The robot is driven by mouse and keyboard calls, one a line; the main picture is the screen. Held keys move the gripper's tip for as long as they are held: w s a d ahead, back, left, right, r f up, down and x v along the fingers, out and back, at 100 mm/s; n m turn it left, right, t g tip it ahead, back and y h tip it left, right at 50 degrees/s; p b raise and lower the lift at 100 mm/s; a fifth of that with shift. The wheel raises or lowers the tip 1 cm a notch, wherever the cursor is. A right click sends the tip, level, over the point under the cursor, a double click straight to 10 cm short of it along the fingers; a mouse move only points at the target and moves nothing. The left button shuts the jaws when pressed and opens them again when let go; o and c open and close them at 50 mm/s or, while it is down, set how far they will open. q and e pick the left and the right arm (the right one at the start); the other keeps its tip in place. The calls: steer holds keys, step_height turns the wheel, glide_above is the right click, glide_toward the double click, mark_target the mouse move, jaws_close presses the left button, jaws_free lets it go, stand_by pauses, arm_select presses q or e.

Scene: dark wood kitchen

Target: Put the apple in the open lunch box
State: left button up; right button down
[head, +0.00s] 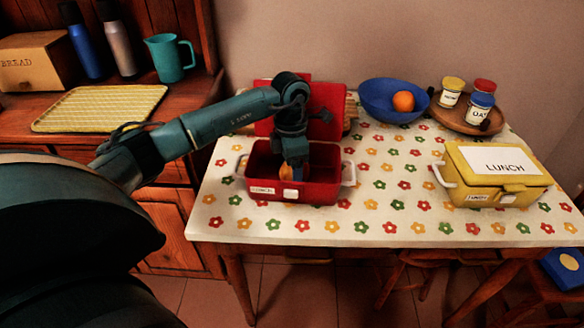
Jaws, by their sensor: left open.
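The open red lunch box (328,187) stands on the left part of the table, its lid (330,108) raised at the back. My left gripper (291,172) reaches down into it from above, with its jaws open. A small orange-yellow thing (285,173) shows at the fingertips inside the box; it is mostly hidden, and I cannot tell whether it is the apple. No other apple is plain to see. A second, yellow lunch box (493,186) at the right is shut. My right gripper is out of view.
A blue bowl (377,103) with an orange fruit (403,101) stands at the back of the table (390,215). A round wooden tray (441,116) with several jars is to its right. The flowered tabletop between the two lunch boxes is clear.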

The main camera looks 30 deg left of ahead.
arm_select(q)
steer(key=shift+r, duration=0.3)
steer(key=r, duration=1)
steer(key=shift+w+a+r+p, duration=0.2)
steer(key=shift+w+a+p, duration=0.05)
steer(key=shift+p, duration=0.1)
steer(key=shift+r, duration=0.65)
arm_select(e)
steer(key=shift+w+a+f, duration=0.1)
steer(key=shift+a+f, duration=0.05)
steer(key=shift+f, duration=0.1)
arm_select(q)
steer(key=shift+r, duration=0.1)
